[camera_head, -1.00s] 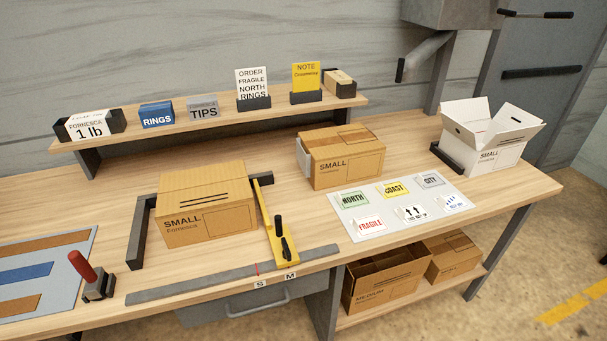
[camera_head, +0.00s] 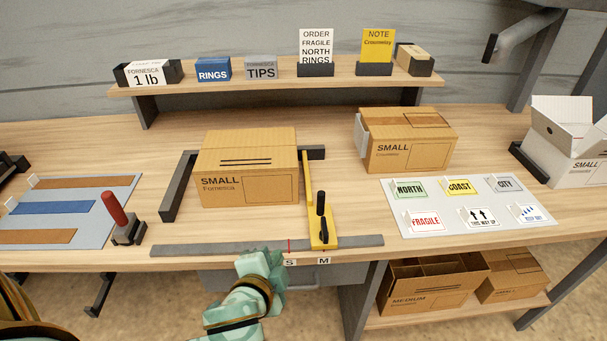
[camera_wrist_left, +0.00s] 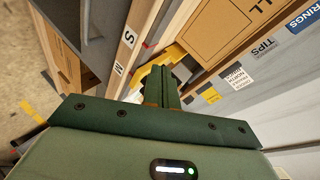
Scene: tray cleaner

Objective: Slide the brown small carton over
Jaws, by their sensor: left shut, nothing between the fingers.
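A brown small carton (camera_head: 248,172) sits on the bench between a dark corner bracket (camera_head: 178,186) and a yellow slider (camera_head: 314,215) with a black handle (camera_head: 322,218). Another brown small carton (camera_head: 408,139) stands farther back to the right. My right gripper is not in view.
A grey rail (camera_head: 225,249) runs along the front edge. A label sheet (camera_head: 410,230) lies right, near an open white carton (camera_head: 572,165). A raised shelf (camera_head: 280,86) spans the back.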

